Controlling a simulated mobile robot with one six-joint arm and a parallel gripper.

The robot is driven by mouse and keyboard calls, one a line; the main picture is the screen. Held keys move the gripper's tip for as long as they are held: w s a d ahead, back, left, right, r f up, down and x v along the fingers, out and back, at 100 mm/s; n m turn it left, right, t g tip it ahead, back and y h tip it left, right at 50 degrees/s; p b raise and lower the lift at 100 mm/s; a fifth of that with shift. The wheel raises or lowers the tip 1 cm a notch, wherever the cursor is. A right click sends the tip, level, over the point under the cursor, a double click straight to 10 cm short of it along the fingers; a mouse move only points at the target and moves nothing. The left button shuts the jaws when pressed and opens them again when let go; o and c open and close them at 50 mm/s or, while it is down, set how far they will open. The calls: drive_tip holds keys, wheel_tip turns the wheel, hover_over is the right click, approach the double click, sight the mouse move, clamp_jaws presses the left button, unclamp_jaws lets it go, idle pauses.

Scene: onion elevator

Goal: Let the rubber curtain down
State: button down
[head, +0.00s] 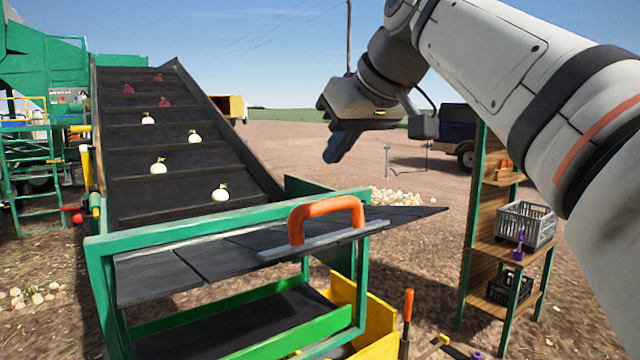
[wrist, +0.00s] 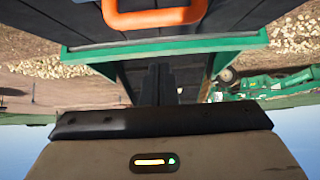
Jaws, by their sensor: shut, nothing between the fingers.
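The rubber curtain (head: 170,272) is a set of black strips at the near end of the elevator's green frame. It sticks out roughly level, with a black part also reaching right of the handle. A grey bar (head: 270,250) runs along it and carries an orange handle (head: 327,212). In the wrist view the orange handle (wrist: 155,19) shows at the top edge, partly cut off. My gripper (head: 336,150) is shut and empty, above the handle in the head view and apart from it.
A black belt (head: 150,185) with several onions slopes up behind the green frame (head: 150,235). A yellow bin (head: 378,335) stands below. A shelf (head: 490,250) with a grey crate (head: 525,224) is at right.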

drive_tip(key=shift+w+a+f, duration=0.1)
drive_tip(key=shift+w+f, duration=0.1)
drive_tip(key=shift+f, duration=0.7)
drive_tip(key=shift+w+a+f, duration=0.15)
drive_tip(key=shift+f, duration=0.8)
drive_tip(key=shift+w+a+f, duration=0.1)
drive_tip(key=shift+w+f, duration=0.1)
drive_tip(key=shift+f, duration=0.7)
